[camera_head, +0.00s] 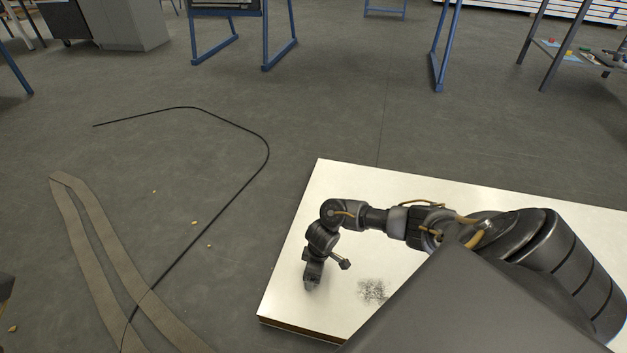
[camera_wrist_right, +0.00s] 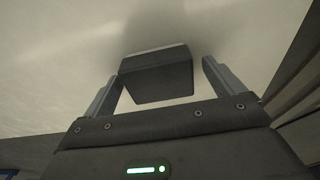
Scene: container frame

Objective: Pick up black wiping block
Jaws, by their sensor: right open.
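The black wiping block (camera_wrist_right: 157,76) sits on the pale tabletop in the right wrist view. My right gripper (camera_wrist_right: 162,68) is open, with one finger on each side of the block. A gap shows between the block and the right finger; the left finger is very close to the block's edge, and I cannot tell whether it touches. In the head view my right gripper (camera_head: 312,281) points down at the left part of the white table and mostly hides the block. My left gripper is not in view.
The white table (camera_head: 340,185) has a dark scribbled smudge (camera_head: 373,290) just right of the gripper. Its left and front edges are close to the gripper. A black cable (camera_head: 215,210) lies on the grey floor. Blue-legged tables (camera_head: 265,40) stand farther back.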

